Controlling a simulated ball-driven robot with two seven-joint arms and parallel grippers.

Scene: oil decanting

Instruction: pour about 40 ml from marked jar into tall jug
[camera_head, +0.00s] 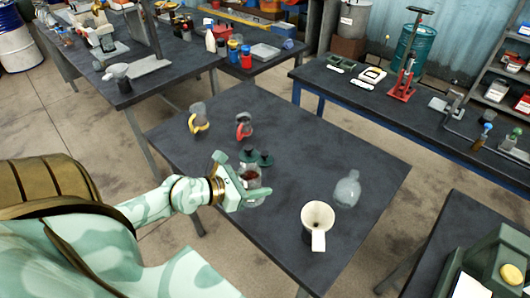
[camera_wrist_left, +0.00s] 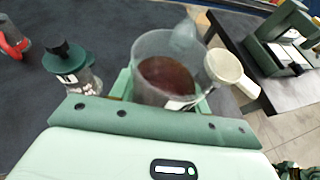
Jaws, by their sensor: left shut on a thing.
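My left gripper (camera_head: 243,188) is shut on a clear jar (camera_wrist_left: 165,78) holding dark red-brown liquid. The jar looks about upright, with a white label low on its side in the left wrist view. In the head view the gripper partly hides this jar (camera_head: 256,194). A grey jug with a yellow handle (camera_head: 198,121) and one with a red handle (camera_head: 243,126) stand further back on the table, apart from the gripper. I cannot tell for sure which vessel is the tall jug. My right gripper is not in view.
A clear glass vessel (camera_head: 347,189) and a cream cup-like vessel with a handle (camera_head: 317,220) stand to the right. The dark table (camera_head: 295,130) is clear at the back right. Other benches surround it.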

